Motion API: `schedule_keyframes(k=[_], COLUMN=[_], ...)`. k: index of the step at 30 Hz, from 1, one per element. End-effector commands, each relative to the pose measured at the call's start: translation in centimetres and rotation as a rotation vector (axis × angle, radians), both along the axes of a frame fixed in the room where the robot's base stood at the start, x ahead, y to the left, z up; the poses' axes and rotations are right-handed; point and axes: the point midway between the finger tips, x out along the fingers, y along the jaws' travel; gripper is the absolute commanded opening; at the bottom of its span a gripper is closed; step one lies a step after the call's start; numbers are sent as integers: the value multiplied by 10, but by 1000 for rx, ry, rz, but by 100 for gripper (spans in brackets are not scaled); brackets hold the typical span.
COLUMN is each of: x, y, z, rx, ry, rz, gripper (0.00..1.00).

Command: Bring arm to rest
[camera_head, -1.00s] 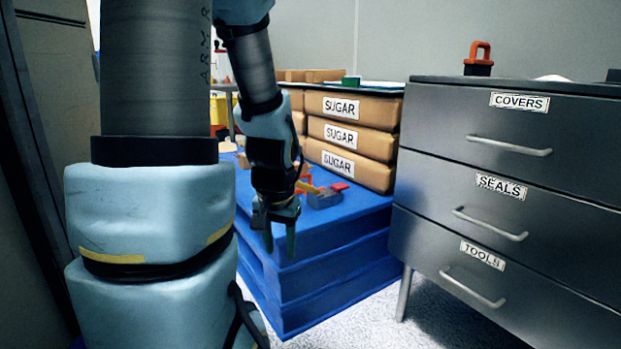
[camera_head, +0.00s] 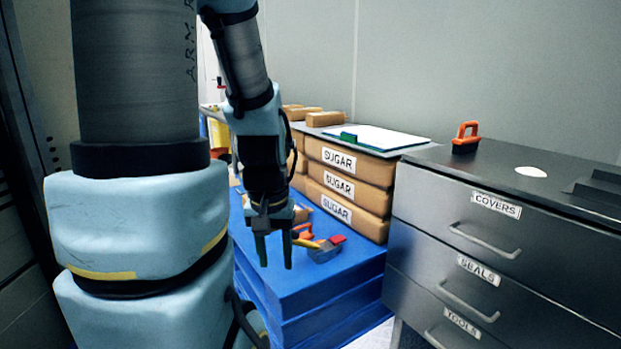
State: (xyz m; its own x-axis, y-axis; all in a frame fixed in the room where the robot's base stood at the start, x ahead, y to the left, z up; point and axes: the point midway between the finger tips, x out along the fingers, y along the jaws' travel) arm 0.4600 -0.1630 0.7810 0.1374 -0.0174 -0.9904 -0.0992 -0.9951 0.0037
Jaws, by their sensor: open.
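My gripper (camera_head: 274,250) hangs pointing down at the end of my arm, left of the picture's middle. Its two fingers are apart with nothing between them. It shows in front of the blue stacked platform (camera_head: 330,281); its exact height over it is hard to tell. My arm's large light-blue and dark links fill the left of the view and hide part of the platform's left side.
Sugar bags (camera_head: 345,187) are stacked at the platform's back. A grey-and-red tool (camera_head: 325,249) lies just right of my gripper. A grey drawer cabinet (camera_head: 440,254) stands right, bearing an orange-handled item (camera_head: 466,138). A clipboard (camera_head: 377,138) lies behind.

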Motion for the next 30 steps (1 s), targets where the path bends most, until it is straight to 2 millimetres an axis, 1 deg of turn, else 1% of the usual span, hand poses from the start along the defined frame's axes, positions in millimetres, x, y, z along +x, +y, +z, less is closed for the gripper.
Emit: schedule_keyframes(k=[1, 6, 9, 12, 15, 18, 30], x=[0, 0, 0, 0, 0, 0, 0], y=[0, 0, 0, 0, 0, 0, 0], z=[33, 87, 115, 137, 151, 157, 156], rx=[0, 0, 0, 0, 0, 0, 0], ry=[0, 0, 0, 0, 0, 0, 0], rz=[0, 0, 0, 0, 0, 0, 0], gripper=[45, 45, 45, 45, 45, 45, 45])
